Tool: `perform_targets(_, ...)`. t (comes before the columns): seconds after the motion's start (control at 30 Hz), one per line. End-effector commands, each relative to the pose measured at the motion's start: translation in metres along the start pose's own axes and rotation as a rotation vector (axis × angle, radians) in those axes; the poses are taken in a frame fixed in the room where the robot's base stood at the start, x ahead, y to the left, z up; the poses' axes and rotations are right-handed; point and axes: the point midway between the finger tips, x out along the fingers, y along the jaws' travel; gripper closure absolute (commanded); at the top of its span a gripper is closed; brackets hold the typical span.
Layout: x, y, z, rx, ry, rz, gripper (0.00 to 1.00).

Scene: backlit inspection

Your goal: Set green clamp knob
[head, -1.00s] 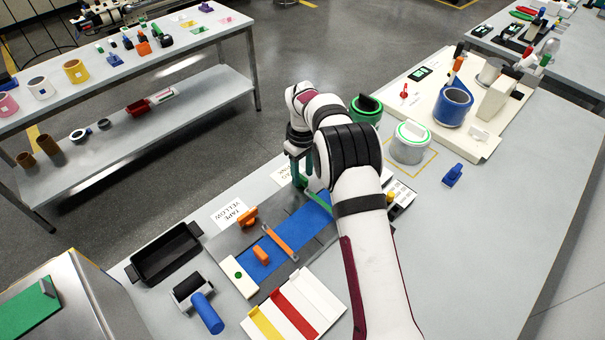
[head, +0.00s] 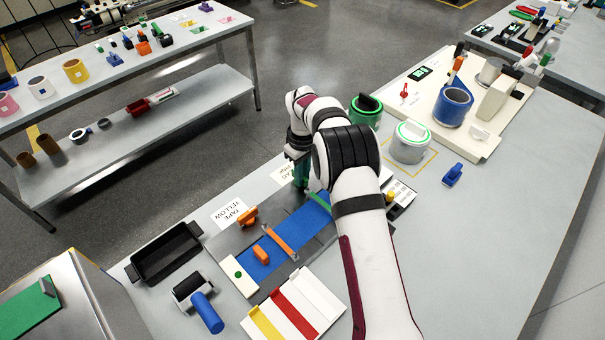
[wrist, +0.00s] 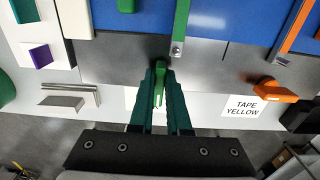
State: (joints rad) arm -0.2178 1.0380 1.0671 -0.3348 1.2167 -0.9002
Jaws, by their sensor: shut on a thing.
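My gripper (wrist: 157,98) has dark green fingers and is shut on the green clamp knob (wrist: 158,88), seen between the fingertips in the wrist view. The knob sits at the near edge of the grey metal plate (wrist: 120,60). The green clamp bar (wrist: 181,22) runs across the blue strip (wrist: 225,30), just beyond and right of the knob. In the head view my gripper (head: 301,178) points down by the plate's far end, at the end of the green bar (head: 320,201). The knob is hidden there.
An orange clamp bar (head: 279,242) with an orange knob (head: 249,216) crosses the same blue strip (head: 305,228). A "TAPE YELLOW" label (wrist: 242,105) lies beside the plate. A black tray (head: 165,255) stands left; a white-and-green canister (head: 409,147) stands right.

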Motion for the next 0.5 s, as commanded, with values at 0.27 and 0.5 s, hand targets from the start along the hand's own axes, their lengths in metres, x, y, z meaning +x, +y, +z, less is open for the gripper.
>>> perform_targets(0.27, -0.0006, -0.0013, -0.0002, 0.088, -0.001, -0.001, 1.00)
perform_targets(0.5, -0.0008, -0.0034, -0.0007, 0.282, -0.001, -0.001, 1.00)
